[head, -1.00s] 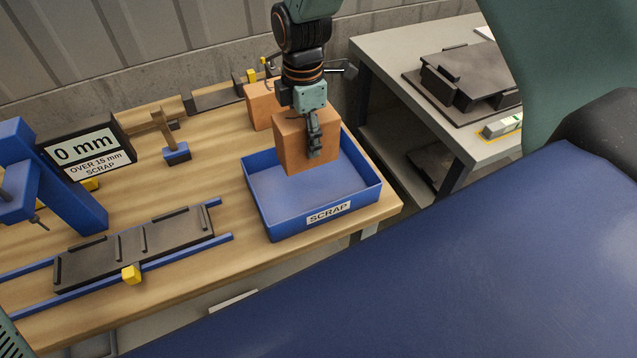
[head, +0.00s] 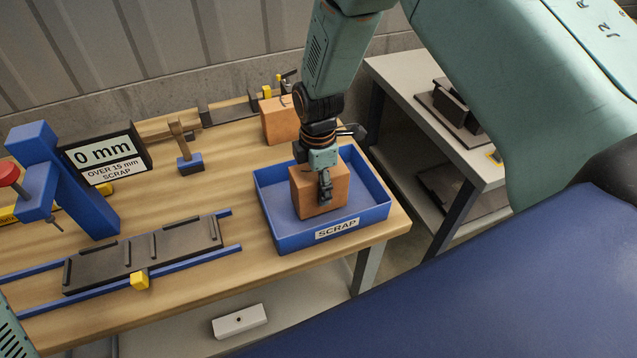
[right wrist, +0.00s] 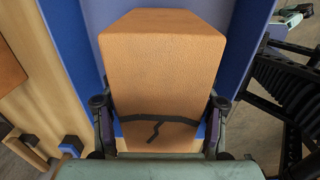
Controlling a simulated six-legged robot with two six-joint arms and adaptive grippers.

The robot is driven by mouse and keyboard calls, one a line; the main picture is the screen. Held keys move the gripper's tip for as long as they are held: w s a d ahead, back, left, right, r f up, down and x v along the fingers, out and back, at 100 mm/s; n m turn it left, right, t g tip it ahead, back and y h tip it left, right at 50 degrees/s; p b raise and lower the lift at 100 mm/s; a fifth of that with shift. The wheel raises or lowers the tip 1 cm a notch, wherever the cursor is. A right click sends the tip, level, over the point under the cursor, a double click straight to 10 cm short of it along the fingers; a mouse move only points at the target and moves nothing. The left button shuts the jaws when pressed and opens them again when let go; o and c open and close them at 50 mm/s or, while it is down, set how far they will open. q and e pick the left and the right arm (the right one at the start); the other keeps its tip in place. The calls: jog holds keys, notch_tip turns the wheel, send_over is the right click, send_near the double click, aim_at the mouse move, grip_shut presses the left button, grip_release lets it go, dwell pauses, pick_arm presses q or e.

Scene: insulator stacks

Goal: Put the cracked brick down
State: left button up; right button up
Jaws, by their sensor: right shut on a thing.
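The cracked brick (head: 338,178) is an orange-brown block inside the blue scrap tray (head: 347,224), near its middle. My right gripper (head: 325,190) is shut on it from above. I cannot tell whether the brick's underside touches the tray floor. In the right wrist view the brick (right wrist: 160,65) sits between both fingers, with a dark jagged crack line across its near end. Blue tray walls show on both sides of it. My left gripper is not in view.
Another orange brick (head: 280,120) stands behind the tray. A grey table (head: 420,85) stands at right, across a gap.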

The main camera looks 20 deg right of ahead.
jog(key=shift+w+d+f, duration=0.3)
jog(key=shift+w+f, duration=0.1)
jog(key=shift+w, duration=0.05)
jog(key=o, duration=1.3)
jog(key=shift+f, duration=0.1)
jog(key=shift+c, duration=0.2)
jog(key=o, duration=0.3)
jog(key=shift+s+a+r, duration=0.2)
jog(key=shift+s+r, duration=0.15)
jog(key=shift+s, duration=0.05)
jog(key=shift+o, duration=0.2)
jog(key=shift+w+d+f, duration=0.15)
jog(key=shift+w, duration=0.2)
notch_tip(320, 180, up, 11)
jog(key=shift+r, duration=0.15)
jog(key=shift+s+r, duration=0.3)
jog(key=shift+r, duration=0.1)
